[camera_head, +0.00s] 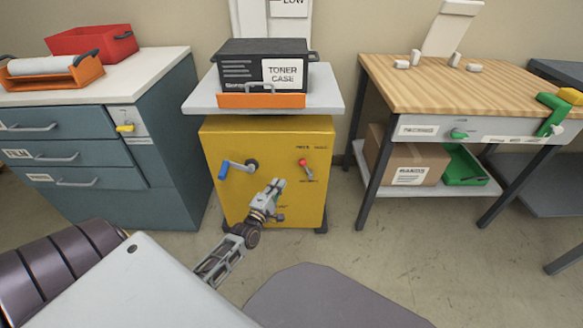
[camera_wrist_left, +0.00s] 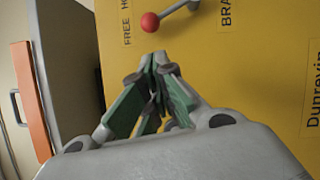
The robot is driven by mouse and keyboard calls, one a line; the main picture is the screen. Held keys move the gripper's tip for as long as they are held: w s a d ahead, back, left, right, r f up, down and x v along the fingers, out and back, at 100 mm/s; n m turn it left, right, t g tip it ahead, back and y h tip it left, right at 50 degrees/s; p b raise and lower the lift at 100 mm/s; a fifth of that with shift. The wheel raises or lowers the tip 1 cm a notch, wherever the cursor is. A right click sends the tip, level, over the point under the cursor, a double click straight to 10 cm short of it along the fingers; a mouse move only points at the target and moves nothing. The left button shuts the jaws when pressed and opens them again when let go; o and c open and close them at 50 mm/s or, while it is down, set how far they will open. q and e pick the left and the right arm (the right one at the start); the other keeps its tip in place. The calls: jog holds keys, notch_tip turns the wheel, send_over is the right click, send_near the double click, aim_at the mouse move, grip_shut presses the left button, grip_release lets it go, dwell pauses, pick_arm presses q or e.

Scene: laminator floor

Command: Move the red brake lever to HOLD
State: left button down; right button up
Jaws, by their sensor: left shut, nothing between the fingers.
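The red brake lever (camera_head: 304,163) sits on the upper right of the yellow cabinet front (camera_head: 235,145). In the left wrist view its round red knob (camera_wrist_left: 150,22) stands beside the printed word FREE, with "HO" of a cut-off word further along. Its grey shaft runs to the picture's upper edge. My left gripper (camera_head: 277,183) is shut and empty, below and left of the lever in the head view. Its fingertips (camera_wrist_left: 155,58) point toward the knob in the wrist view, with a small gap apparent between them. My right gripper is not in view.
A blue-handled crank (camera_head: 232,168) is on the same cabinet front, left of the lever. A black toner case (camera_head: 262,65) stands on the grey top above. A blue drawer cabinet (camera_head: 160,150) is at left, a wooden-topped packing table (camera_head: 470,85) at right.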

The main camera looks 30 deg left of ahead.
aim_at(306, 168)
pick_arm(q)
jog(key=shift+r, duration=0.15)
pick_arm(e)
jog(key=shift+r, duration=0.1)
pick_arm(q)
jog(key=shift+w, duration=0.15)
jog(key=shift+w+a+r+b, duration=0.2)
jog(key=shift+w+b, duration=0.35)
jog(key=shift+w, duration=1.05)
jog(key=shift+w+a+r+b, duration=0.15)
jog(key=shift+w+b, duration=0.45)
jog(key=shift+w, duration=1)
jog(key=shift+w+a+r+b, duration=0.15)
jog(key=shift+w+b, duration=0.4)
jog(key=shift+w, duration=1.05)
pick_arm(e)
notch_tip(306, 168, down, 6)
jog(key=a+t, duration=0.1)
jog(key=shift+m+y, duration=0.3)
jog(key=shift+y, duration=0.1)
pick_arm(q)
jog(key=shift+f, duration=0.1)
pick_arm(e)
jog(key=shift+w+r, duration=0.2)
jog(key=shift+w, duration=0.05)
